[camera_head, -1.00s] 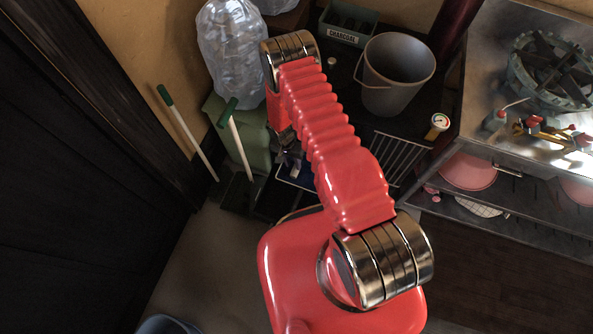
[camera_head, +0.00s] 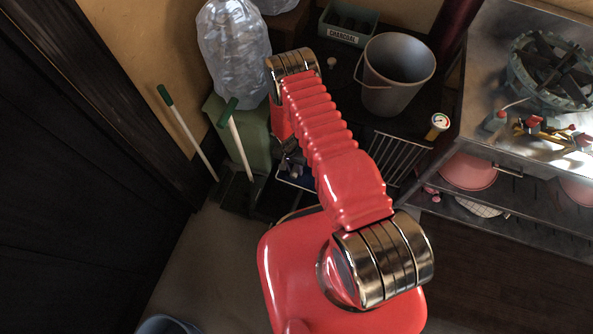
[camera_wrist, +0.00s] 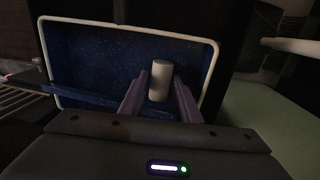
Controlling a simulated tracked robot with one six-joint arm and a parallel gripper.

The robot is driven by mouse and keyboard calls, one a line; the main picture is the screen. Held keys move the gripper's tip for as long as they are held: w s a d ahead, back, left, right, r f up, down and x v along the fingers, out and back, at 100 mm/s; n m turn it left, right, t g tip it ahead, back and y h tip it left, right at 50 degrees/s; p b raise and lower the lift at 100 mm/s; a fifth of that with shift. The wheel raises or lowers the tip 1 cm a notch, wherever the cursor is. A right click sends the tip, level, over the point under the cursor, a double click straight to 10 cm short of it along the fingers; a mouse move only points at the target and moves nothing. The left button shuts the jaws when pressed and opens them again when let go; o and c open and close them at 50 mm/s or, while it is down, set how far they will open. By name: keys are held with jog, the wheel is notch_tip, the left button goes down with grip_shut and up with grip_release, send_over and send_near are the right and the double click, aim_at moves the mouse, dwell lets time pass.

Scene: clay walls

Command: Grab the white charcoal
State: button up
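The white charcoal (camera_wrist: 161,80), a pale upright cylinder, stands in a dark blue speckled tray (camera_wrist: 95,62) with a white rim in the wrist view. My gripper (camera_wrist: 160,92) is open, its two purple-grey fingers on either side of the cylinder. A narrow gap seems to show beside each finger, and I cannot tell whether either touches it. In the head view my gripper (camera_head: 291,160) is small and partly hidden by my red arm, low over the tray (camera_head: 289,180). The cylinder cannot be made out there.
A green box labelled CHARCOAL (camera_head: 346,26) and a grey bucket (camera_head: 394,82) stand at the back. A wire rack (camera_head: 398,158) lies right of the tray. A green bin (camera_head: 243,140) and white-handled tools (camera_head: 240,148) stand left. A metal stove counter (camera_head: 500,95) is at right.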

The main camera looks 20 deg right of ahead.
jog(key=shift+c, duration=0.6)
jog(key=c, duration=0.6)
jog(key=shift+r, duration=0.15)
jog(key=shift+r, duration=0.55)
jog(key=s, duration=0.4)
jog(key=shift+d, duration=0.3)
notch_tip(320, 180, up, 14)
jog(key=shift+f, duration=0.15)
